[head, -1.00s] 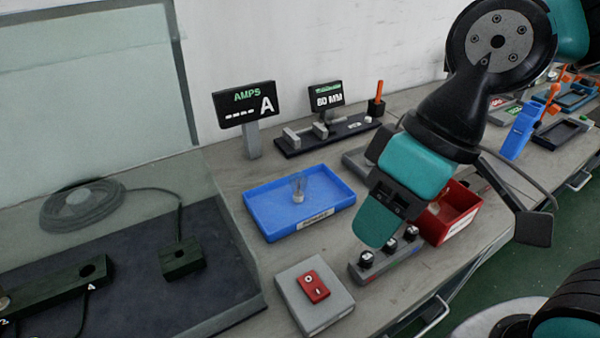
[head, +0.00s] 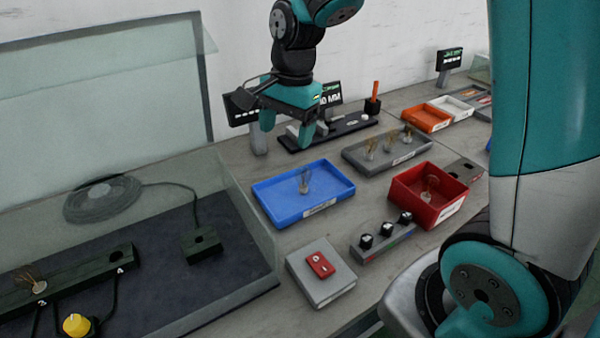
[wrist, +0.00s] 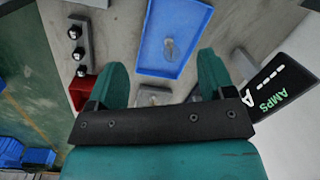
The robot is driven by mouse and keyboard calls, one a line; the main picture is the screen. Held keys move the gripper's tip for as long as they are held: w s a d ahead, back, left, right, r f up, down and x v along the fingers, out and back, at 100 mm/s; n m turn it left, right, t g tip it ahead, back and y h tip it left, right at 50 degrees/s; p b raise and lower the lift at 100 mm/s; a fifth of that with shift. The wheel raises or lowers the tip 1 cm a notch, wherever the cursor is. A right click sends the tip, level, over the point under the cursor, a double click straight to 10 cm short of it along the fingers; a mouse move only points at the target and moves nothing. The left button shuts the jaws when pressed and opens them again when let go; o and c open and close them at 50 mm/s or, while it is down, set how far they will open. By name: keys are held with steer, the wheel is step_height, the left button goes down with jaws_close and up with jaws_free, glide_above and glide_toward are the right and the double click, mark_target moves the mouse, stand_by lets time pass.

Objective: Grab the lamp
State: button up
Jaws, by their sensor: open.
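A small clear lamp (head: 305,185) with thin wires stands in the blue tray (head: 265,202). It also shows in the wrist view (wrist: 169,48), blurred, between and beyond my fingertips. Similar lamp-like pieces stand in the grey tray (head: 372,155), in the red bin (head: 450,192) and on the dark green block at the left. My gripper (head: 287,128) is open and empty, fingers pointing down, above and apart from the tray. In the wrist view my gripper (wrist: 162,65) has its two teal fingers spread wide.
The AMPS display (wrist: 270,95) stands close beside my gripper. A dark fixture (head: 345,128) with an orange-handled tool is behind it. A red-button box (head: 320,280) and a knob strip (head: 380,245) lie in front of the tray. A glass guard (head: 245,215) rises at left.

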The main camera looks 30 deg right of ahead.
mark_target(303, 178)
steer(key=w+d+f+m+h+p, duration=0.1)
steer(key=w+d+f+m, duration=0.3)
steer(key=w+d+m, duration=0.4)
steer(key=shift+m+g, duration=0.3)
steer(key=shift+m, duration=0.5)
steer(key=f, duration=0.4)
steer(key=f+p, duration=0.1)
steer(key=f, duration=0.2)
steer(key=s+f, duration=0.1)
steer(key=f, duration=0.3)
steer(key=shift+f+p, duration=0.3)
steer(key=shift+p, duration=0.05)
steer(key=shift+d+f+p, duration=0.1)
steer(key=shift+f+p, duration=0.7)
steer(key=shift+f, duration=1.95)
steer(key=c, duration=1)
